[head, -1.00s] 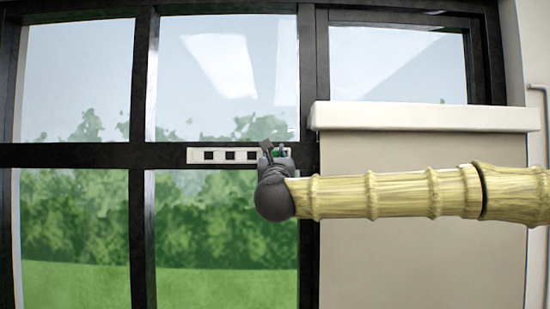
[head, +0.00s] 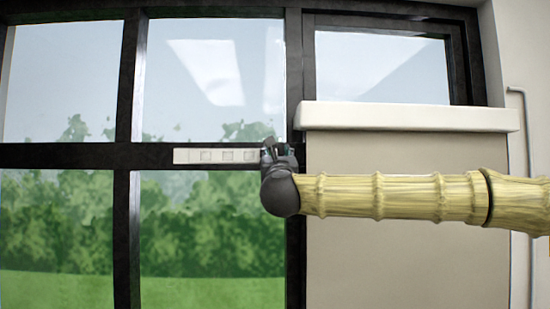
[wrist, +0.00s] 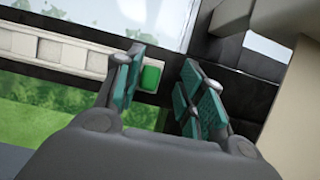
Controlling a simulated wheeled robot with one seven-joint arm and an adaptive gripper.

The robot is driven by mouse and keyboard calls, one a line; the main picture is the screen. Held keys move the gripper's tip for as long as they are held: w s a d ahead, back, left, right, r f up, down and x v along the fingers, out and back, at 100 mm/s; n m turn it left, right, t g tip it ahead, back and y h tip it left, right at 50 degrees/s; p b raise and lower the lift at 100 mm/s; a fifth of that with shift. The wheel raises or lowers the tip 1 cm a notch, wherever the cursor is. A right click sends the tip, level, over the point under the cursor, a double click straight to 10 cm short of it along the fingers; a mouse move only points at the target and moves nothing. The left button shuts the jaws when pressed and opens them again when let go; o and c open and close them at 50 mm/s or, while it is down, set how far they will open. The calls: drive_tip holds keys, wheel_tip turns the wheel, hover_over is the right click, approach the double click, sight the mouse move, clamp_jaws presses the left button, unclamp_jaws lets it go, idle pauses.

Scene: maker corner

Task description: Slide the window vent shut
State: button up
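The window vent is a white strip (head: 213,156) on the dark horizontal bar of the window. Its square openings show pale in the head view, filled in rather than dark. In the wrist view the strip (wrist: 60,52) runs in from the left, and a green tab (wrist: 151,78) sits near its right end. My gripper (wrist: 163,70) is open around the tab, which is close to the left finger and apart from the right one. In the head view my gripper (head: 279,150) covers the vent's right end and the tab.
A white ledge-like box (head: 410,117) juts out above a beige panel (head: 400,265) at the right. Glass panes surround the vent.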

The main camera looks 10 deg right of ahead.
drive_tip(key=v, duration=1.2)
drive_tip(key=shift+f, duration=0.1)
idle(0.4)
